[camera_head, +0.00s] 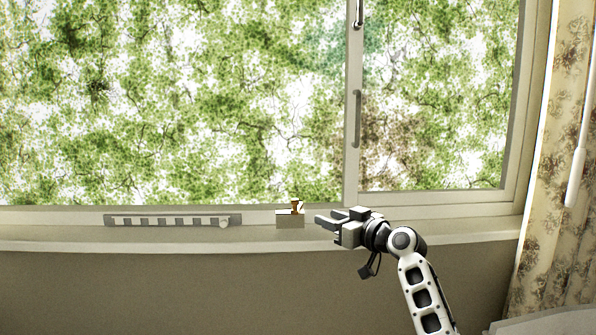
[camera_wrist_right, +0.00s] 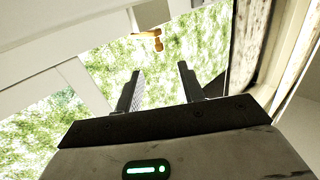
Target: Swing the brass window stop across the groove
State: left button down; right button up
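The brass window stop (camera_head: 295,206) is a small brass piece on a pale block (camera_head: 290,220) on the window sill, left of my right gripper. In the right wrist view the brass stop (camera_wrist_right: 150,37) shows beyond the fingertips, near the top middle. My right gripper (camera_head: 326,220) points left toward the stop, with a gap between them. Its two fingers (camera_wrist_right: 160,75) are apart with nothing between them in the wrist view. The groove is too small to make out clearly. My left gripper is not in view.
The sill (camera_head: 180,242) runs along under the window. A grey slotted strip (camera_head: 170,220) with a round knob lies on it to the left. The window's upright frame (camera_head: 353,120) with handles stands behind my right gripper. A floral curtain (camera_head: 555,190) hangs at the right.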

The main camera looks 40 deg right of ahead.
aim_at(297, 201)
jog(key=w, duration=0.4)
jog(key=w+d+h+p, duration=0.1)
jog(key=w, duration=0.4)
jog(key=w+r+m+h+p, duration=0.1)
jog(key=w, duration=0.4)
jog(key=shift+w+d, duration=0.1)
jog(key=shift+d, duration=0.05)
grip_shut()
